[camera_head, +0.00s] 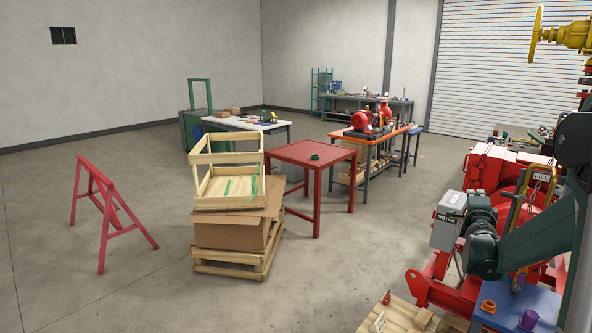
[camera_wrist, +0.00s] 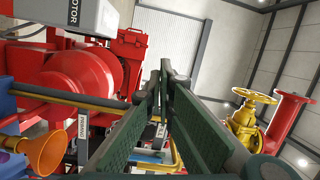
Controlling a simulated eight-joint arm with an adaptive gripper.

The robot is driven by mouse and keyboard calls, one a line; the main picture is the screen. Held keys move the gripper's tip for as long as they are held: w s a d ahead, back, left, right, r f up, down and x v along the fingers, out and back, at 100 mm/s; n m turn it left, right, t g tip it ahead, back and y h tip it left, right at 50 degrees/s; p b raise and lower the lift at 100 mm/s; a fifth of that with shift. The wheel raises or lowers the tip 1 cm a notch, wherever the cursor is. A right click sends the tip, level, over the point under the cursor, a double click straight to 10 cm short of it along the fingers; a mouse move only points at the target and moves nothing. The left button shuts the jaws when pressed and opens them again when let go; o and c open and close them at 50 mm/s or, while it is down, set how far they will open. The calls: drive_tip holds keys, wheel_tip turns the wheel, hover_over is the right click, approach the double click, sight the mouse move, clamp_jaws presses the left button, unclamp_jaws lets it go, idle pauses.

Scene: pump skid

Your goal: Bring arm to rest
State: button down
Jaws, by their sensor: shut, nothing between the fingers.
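My gripper (camera_wrist: 165,76) shows in the wrist view, its two long dark green finger pads running up the middle with their tips together. It is shut, and nothing shows between the tips. Behind it is the red pump skid with a grey box marked MOTOR (camera_wrist: 92,14). In the camera_head view my arm is at the right edge, in front of the red skid (camera_head: 440,288); I cannot make out the gripper's fingers there.
A yellow valve with a handwheel (camera_wrist: 246,118) stands right of the fingers. An orange funnel (camera_wrist: 42,152) is at lower left. In the camera_head view, a blue surface (camera_head: 520,308) bears small parts near the arm. A red table (camera_head: 312,155) and wooden crates (camera_head: 228,190) stand farther off; open floor lies between.

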drive_tip(key=s+a+r+n+t+y, duration=0.1)
drive_tip(key=a+r+n+y, duration=0.25)
drive_tip(key=a, duration=0.75)
drive_tip(key=s+a+r+n+y, duration=0.2)
drive_tip(key=a+r+n+y, duration=0.15)
drive_tip(key=a, duration=0.75)
drive_tip(key=s+a+f+n+g+y, duration=0.1)
drive_tip(key=s+a+n+y, duration=0.15)
drive_tip(key=s+a, duration=0.45)
drive_tip(key=s+a+f+n+g+y, duration=0.15)
drive_tip(key=a+n, duration=0.25)
drive_tip(key=a, duration=0.6)
drive_tip(key=s+a+f+n+g, duration=0.25)
drive_tip(key=s+a, duration=0.35)
drive_tip(key=s, duration=0.3)
drive_tip(key=s+a+f+n+g, duration=0.1)
drive_tip(key=s+a+f+n, duration=0.3)
drive_tip(key=s, duration=0.5)
drive_tip(key=s+a+f+n+g, duration=0.1)
drive_tip(key=s+f, duration=0.3)
drive_tip(key=s, duration=0.4)
drive_tip(key=s+a+f+n+g+h, duration=0.1)
drive_tip(key=s+f+g, duration=0.1)
drive_tip(key=s+f, duration=0.3)
drive_tip(key=shift+s, duration=2.2)
drive_tip(key=shift+a+f, duration=0.1)
drive_tip(key=shift+w, duration=0.1)
